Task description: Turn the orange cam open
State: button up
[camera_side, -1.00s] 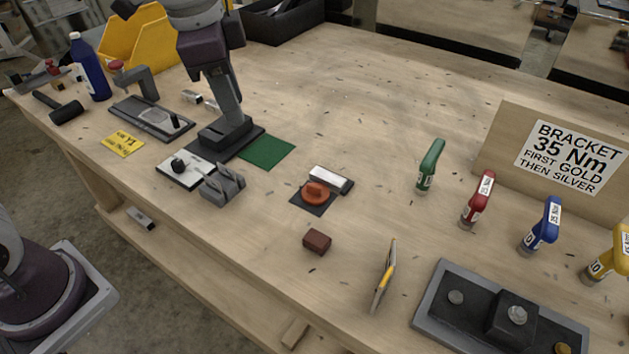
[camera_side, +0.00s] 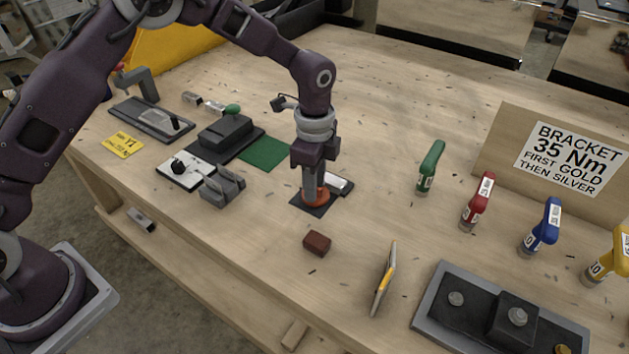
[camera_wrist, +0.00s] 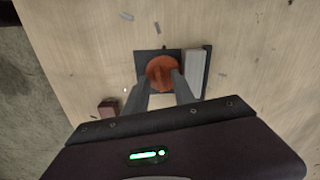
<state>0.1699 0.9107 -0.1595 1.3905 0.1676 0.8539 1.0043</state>
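The orange cam (camera_side: 322,194) is a round knob on a dark square plate (camera_side: 312,209). In the side view my gripper (camera_side: 314,195) points straight down over it and hides much of it. In the wrist view the cam (camera_wrist: 163,72) shows a raised ridge running roughly up and down the picture. My two fingers (camera_wrist: 161,82) stand apart, one at each lower side of the cam. Nothing shows clamped between them, and I cannot tell whether they touch the cam. A silver-white block (camera_side: 339,184) on a dark base sits right beside the cam.
A brown block (camera_side: 317,243) and a yellow-grey tool (camera_side: 385,279) lie nearer the front edge. Left are a green mat (camera_side: 265,153), a dark block (camera_side: 226,135) and a grey slotted fixture (camera_side: 222,187). Coloured drivers (camera_side: 430,167) stand right. The bench behind the cam is clear.

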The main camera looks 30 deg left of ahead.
grip_shut()
jog(key=shift+n, duration=0.3)
jog(key=n, duration=0.3)
jog(key=shift+r+n, duration=0.1)
jog(key=shift+n, duration=0.3)
jog(key=n, duration=0.3)
jog(key=shift+n, duration=0.4)
jog(key=n, duration=0.4)
jog(key=shift+n, duration=1.7)
grip_release()
